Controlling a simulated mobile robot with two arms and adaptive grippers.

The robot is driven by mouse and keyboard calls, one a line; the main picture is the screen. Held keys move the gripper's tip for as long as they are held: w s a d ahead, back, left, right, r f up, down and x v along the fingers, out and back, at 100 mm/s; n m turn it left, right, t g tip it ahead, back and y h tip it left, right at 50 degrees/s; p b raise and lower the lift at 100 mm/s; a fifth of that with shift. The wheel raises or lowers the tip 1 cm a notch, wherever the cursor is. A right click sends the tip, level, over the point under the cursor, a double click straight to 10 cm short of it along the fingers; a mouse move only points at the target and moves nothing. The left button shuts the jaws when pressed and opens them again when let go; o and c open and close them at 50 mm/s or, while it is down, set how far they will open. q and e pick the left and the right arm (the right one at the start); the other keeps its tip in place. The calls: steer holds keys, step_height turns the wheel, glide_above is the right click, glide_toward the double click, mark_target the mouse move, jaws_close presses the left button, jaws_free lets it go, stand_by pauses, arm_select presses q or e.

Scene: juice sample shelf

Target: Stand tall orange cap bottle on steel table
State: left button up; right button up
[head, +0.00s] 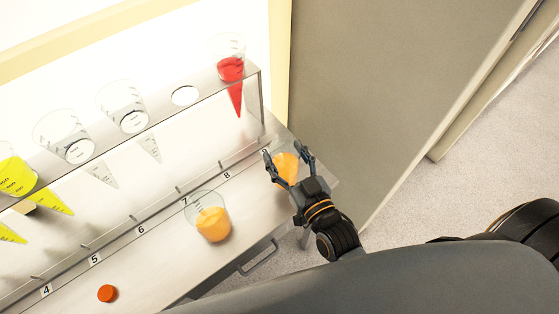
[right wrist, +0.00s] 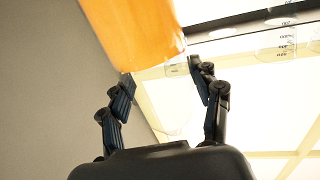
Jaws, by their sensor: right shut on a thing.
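My right gripper (head: 284,156) is at the right end of the steel table (head: 165,268), near the number 8 mark. Its fingers are closed around an orange-filled clear vessel (head: 285,167). The orange also shows beyond the fingertips in the right wrist view (right wrist: 135,32). Its base is hidden, so I cannot tell whether it touches the table. My left gripper is not in view.
A beaker of orange juice (head: 213,224) stands on the table by number 7. A raised shelf (head: 205,95) behind holds clear cones, a red-filled one (head: 232,70), a yellow-filled one (head: 17,178) and an empty hole (head: 186,95). A grey panel (head: 375,90) stands at right.

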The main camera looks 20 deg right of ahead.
steer(key=shift+w+a+f, duration=0.15)
steer(key=shift+w+f, duration=0.3)
steer(key=shift+f, duration=0.1)
steer(key=shift+w+a+f, duration=0.15)
steer(key=shift+w+f, duration=0.3)
steer(key=shift+f, duration=0.1)
steer(key=shift+w+f, duration=0.15)
steer(key=shift+f, duration=1.55)
steer(key=shift+f+b, duration=0.2)
steer(key=shift+b, duration=0.15)
steer(key=o, duration=1.8)
steer(key=shift+c, duration=0.2)
